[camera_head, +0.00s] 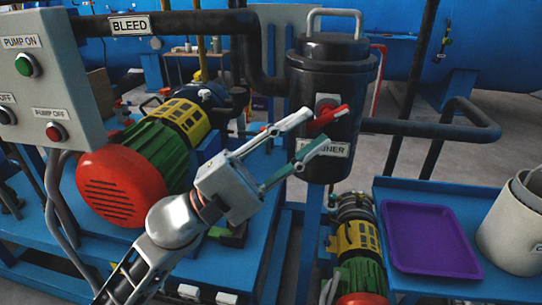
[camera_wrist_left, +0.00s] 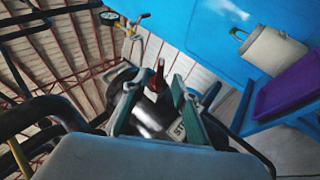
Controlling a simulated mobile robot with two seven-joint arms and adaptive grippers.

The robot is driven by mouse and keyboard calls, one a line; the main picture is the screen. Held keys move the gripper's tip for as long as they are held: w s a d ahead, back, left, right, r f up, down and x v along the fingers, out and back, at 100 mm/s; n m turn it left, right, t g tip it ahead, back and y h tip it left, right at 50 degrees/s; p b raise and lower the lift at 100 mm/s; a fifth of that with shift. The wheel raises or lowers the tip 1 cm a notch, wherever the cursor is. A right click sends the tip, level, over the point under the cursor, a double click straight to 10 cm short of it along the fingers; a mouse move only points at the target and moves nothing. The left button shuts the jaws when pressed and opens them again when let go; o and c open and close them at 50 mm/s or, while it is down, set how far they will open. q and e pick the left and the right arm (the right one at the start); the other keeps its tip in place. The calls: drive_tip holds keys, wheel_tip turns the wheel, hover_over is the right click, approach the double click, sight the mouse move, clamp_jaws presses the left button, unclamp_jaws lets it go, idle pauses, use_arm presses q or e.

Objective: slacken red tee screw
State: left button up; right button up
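The red tee screw (camera_head: 328,119) sticks out from the front of the black strainer pot (camera_head: 330,75), above its white label (camera_head: 325,149). My left gripper (camera_head: 322,130) is open, its two fingertips on either side of the screw in the head view. In the left wrist view the red screw (camera_wrist_left: 158,76) shows between the spread fingers of the gripper (camera_wrist_left: 152,96), beyond the tips. I cannot tell whether a finger touches it. My right gripper is in neither view.
Black pipes run left and right of the pot. A red and green motor (camera_head: 140,165) stands left, under a pump control box (camera_head: 45,85). A purple tray (camera_head: 430,240) and a white container (camera_head: 515,225) sit on the blue bench at right.

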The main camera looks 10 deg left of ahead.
use_arm(q)
drive_tip(key=v, duration=0.7)
drive_tip(key=shift+s+a, duration=0.15)
drive_tip(key=shift+f, duration=0.15)
